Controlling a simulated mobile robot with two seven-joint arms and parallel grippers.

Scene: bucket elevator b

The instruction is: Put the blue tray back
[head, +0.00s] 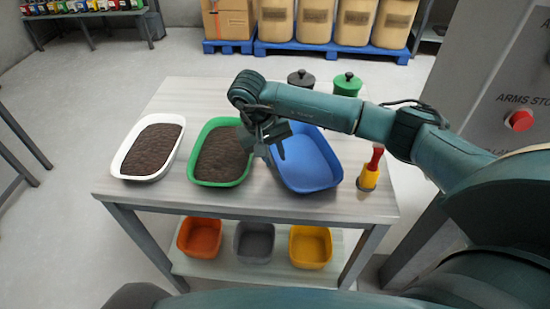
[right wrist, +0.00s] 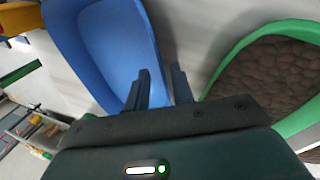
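The blue tray (head: 312,168) is on the table (head: 230,202), right of the green tray. It looks empty. My right gripper (head: 274,148) is over the blue tray's left edge. In the right wrist view, the blue tray (right wrist: 105,50) is at left and my right gripper's fingers (right wrist: 160,88) are apart. One finger is on the tray's inner side and the other outside, with the rim between them. I cannot tell whether they touch it. My right forearm hides the tray's far part. My left gripper is not in view.
A green tray (head: 220,182) and a white tray (head: 148,176) of dark material stand left. Black (head: 301,78) and green (head: 347,84) lidded pots stand behind. A yellow, red-handled tool (head: 369,172) stands right. Orange, grey and yellow bins (head: 310,262) sit on the lower shelf.

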